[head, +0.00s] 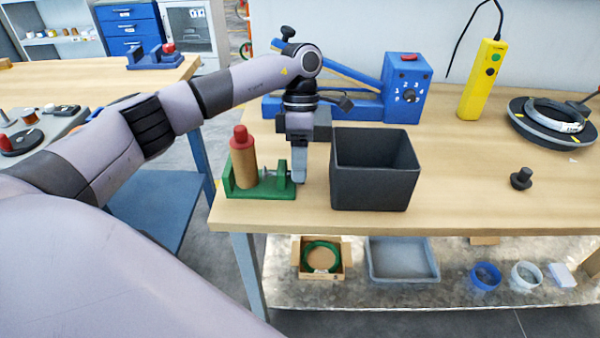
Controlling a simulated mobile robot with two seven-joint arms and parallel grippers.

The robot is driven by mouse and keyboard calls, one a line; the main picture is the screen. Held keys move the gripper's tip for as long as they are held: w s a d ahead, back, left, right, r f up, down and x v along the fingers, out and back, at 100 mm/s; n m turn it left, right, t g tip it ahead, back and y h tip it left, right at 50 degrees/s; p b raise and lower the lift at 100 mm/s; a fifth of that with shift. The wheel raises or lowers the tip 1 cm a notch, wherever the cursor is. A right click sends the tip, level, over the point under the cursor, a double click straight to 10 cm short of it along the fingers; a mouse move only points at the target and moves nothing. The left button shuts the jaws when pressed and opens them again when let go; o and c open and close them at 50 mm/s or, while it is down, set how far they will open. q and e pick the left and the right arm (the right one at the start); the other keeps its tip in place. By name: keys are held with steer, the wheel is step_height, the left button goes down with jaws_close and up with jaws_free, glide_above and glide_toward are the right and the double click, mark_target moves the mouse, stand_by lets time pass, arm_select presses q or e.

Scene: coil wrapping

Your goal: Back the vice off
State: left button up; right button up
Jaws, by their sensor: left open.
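A small green vice (260,193) stands at the front left of the wooden workbench. A tan cylinder with a red top (243,160) leans slightly between its upright jaws. The vice's screw end is on its right side. My left gripper (299,176) points down at that right end. It is open, and its fingers look to be around or right beside the screw end. I cannot tell whether they touch it, as the gripper hides that part. My right gripper does not show.
A black open bin (375,170) stands just right of my left gripper. A yellow control box (480,80), a black ring stack (550,122) and a black knob (521,178) are on the right. The bench front between bin and knob is clear.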

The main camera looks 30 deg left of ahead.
arm_select(q)
steer(key=shift+c, duration=0.3)
steer(key=c, duration=0.6)
steer(key=shift+o, duration=0.2)
steer(key=shift+s+t+y, duration=0.15)
steer(key=shift+t+y, duration=0.25)
steer(key=shift+t, duration=0.3)
steer(key=shift+s+d+t+y, duration=0.15)
steer(key=shift+t+y, duration=0.25)
steer(key=shift+t, duration=0.3)
